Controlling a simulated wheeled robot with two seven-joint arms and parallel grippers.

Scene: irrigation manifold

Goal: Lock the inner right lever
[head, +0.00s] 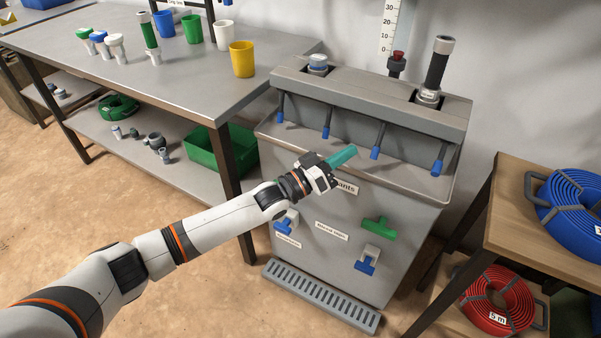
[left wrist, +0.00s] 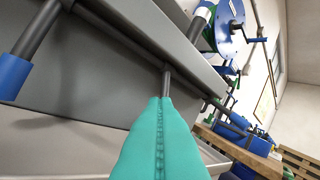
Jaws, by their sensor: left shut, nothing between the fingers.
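The grey manifold cabinet (head: 300,168) has a row of levers with blue tips hanging under its top ledge. The inner right lever (head: 376,142) is third from the left and hangs down, slightly slanted. My left gripper (head: 350,151), with teal fingers, is shut and empty just left of its blue tip. In the left wrist view the shut fingers (left wrist: 160,112) point at a grey lever rod (left wrist: 166,78), probably the same lever, whose lower end they hide. Contact cannot be told. The inner left lever (head: 328,120) hangs left of the fingers. My right gripper is out of view.
The outer right lever (head: 440,155) and outer left lever (head: 281,105) hang at the ends. A green-handled valve (head: 378,228) and blue-handled valves (head: 367,262) are on the cabinet front. A wooden shelf with hose coils (head: 578,205) stands right; a metal table (head: 190,82) stands left.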

